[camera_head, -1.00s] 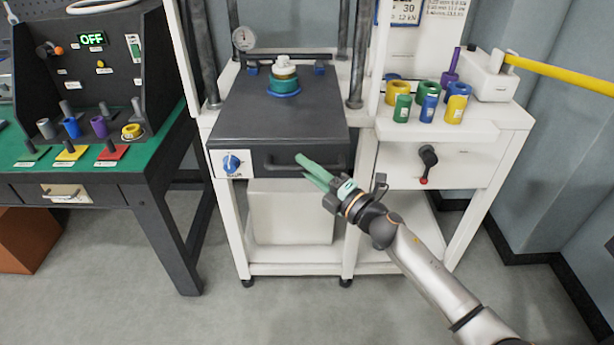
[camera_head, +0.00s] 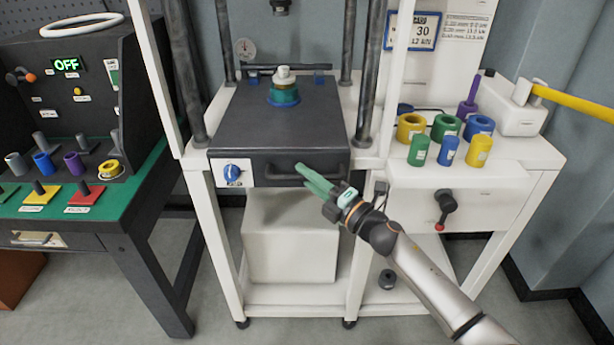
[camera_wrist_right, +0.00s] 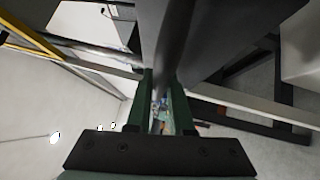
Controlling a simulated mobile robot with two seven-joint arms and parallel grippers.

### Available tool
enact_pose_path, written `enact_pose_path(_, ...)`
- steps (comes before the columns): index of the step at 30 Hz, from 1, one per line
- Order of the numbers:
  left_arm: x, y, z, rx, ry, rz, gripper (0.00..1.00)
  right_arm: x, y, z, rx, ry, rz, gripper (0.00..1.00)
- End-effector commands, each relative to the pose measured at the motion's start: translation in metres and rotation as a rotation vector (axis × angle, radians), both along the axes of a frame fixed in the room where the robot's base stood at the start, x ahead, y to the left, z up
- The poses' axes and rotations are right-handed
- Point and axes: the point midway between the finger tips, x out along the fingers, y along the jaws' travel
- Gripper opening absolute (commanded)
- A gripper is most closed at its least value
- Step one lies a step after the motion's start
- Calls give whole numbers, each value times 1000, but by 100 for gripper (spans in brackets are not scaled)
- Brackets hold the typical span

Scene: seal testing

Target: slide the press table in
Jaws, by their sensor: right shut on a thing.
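The press table (camera_head: 240,125) is a dark grey slab between the posts of the white press frame. A stack of blue, green and white pieces (camera_head: 284,88) stands upright on it. Its front has a dark bar handle (camera_head: 335,170) and a blue knob (camera_head: 232,173) on a white plate. My right gripper (camera_head: 303,172) has green fingers and is shut on the handle. In the right wrist view the dark handle bar (camera_wrist_right: 172,45) runs between the fingertips (camera_wrist_right: 160,82). My left gripper is not in view.
Several coloured rings and cylinders (camera_head: 449,150) stand on the white side shelf at right, above a black crank (camera_head: 445,205). A white box (camera_head: 290,240) sits below the table. A green-topped bench with a control panel (camera_head: 70,90) stands at left. Grey floor lies in front.

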Motion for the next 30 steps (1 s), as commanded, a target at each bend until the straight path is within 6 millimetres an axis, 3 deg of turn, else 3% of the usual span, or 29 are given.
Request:
enact_pose_path(16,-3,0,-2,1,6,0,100,2,-2,1,1,-1,-7,0)
enact_pose_path(17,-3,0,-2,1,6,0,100,2,-2,1,1,-1,-8,21)
enact_pose_path(24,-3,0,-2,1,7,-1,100,1,-1,0,1,0,-3,48)
enact_pose_path(30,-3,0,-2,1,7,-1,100,0,0,0,-1,1,-1,50)
